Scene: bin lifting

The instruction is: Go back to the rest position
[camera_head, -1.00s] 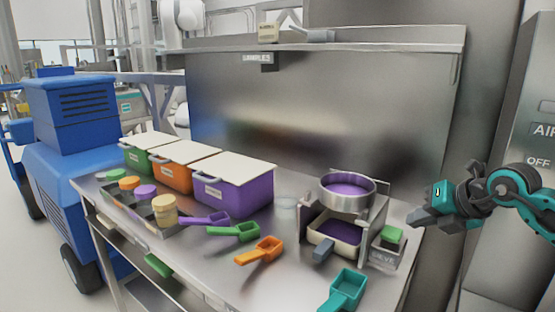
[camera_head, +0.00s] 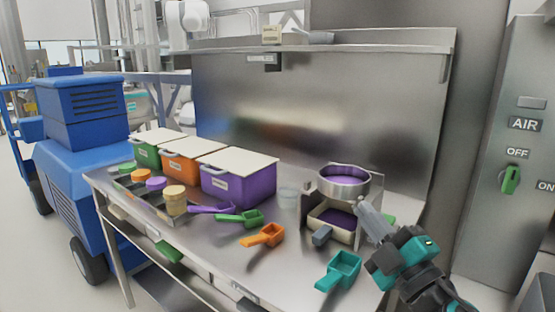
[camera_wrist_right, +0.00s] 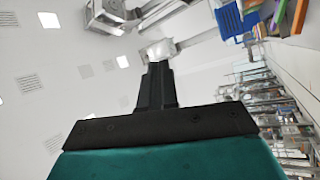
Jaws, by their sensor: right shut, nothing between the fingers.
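My right gripper (camera_head: 362,207) is shut and empty in the head view. It points up and left, in front of the right side of the sieve stand, and hides part of a green block (camera_head: 389,220). In the right wrist view the shut fingers (camera_wrist_right: 158,75) point up toward the ceiling with nothing between them. The sieve (camera_head: 345,180) sits on its stand with purple material in it, above a tray (camera_head: 331,222) of purple material. My left gripper is in neither view.
A teal scoop (camera_head: 340,271) lies at the table's front edge, left of my right arm. Orange (camera_head: 263,236), green (camera_head: 240,218) and purple scoops lie further left. Lidded green, orange and purple bins (camera_head: 238,186) stand behind. An AIR switch panel (camera_head: 510,150) is at the right.

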